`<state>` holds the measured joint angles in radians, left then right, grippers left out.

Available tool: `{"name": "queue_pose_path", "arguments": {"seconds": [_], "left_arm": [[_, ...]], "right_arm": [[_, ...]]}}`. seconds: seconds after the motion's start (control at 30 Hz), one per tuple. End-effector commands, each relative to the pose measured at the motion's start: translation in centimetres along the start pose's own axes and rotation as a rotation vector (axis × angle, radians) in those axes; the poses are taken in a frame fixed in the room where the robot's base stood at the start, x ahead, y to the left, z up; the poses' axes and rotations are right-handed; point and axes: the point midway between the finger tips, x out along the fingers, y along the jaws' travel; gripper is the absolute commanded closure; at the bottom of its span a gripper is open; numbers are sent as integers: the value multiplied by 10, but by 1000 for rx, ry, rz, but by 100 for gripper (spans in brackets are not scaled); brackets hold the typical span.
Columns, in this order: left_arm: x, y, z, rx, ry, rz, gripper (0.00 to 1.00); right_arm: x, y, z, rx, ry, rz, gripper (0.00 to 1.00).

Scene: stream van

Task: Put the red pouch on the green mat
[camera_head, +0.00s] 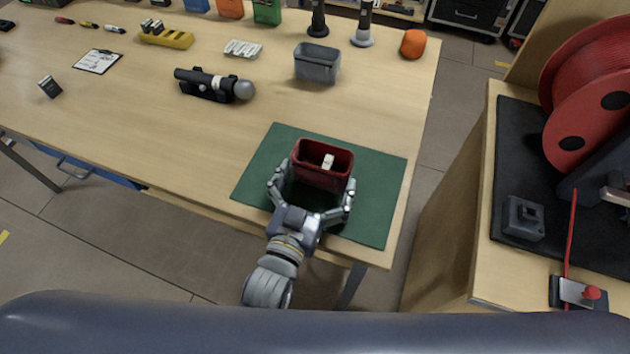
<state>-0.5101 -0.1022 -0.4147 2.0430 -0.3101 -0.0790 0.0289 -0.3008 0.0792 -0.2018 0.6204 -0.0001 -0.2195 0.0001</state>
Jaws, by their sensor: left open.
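The red pouch (322,178) looks like a dark red, open-topped box with a small pale item inside. It stands upright on the green mat (375,205), near the mat's middle, at the table's near right corner. My left gripper (318,185) reaches in from the near side and is open. Its two fingers stand on either side of the pouch, and I cannot tell whether they touch it. The pouch's lower near side is partly hidden by the gripper. My right gripper is not in view.
A grey bin (317,63), a black device with a round grey end (215,85) and an orange rounded thing (413,43) lie farther back on the table (180,140). A bench with a red reel (590,90) stands at right, across a floor gap.

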Motion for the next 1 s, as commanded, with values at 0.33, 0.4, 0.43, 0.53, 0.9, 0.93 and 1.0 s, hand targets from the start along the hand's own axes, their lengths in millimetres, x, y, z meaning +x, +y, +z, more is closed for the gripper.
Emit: {"name": "queue_pose_path", "arguments": {"seconds": [0.33,0.4,0.43,0.53,0.9,0.93,1.0], "left_arm": [[-44,0,-3,-1,-7,1,0],[-59,0,-4,-1,-6,1,0],[-65,1,-4,-1,-6,1,0],[-84,0,-4,-2,-5,0,0],[-119,0,-3,1,1,0,0],[-120,0,-3,1,1,0,0],[-120,0,-3,1,2,0,0]], "right_arm": [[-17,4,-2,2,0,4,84],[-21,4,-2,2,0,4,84],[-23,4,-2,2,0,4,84],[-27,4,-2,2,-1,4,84],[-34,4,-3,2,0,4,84],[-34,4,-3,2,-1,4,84],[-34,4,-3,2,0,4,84]]}}
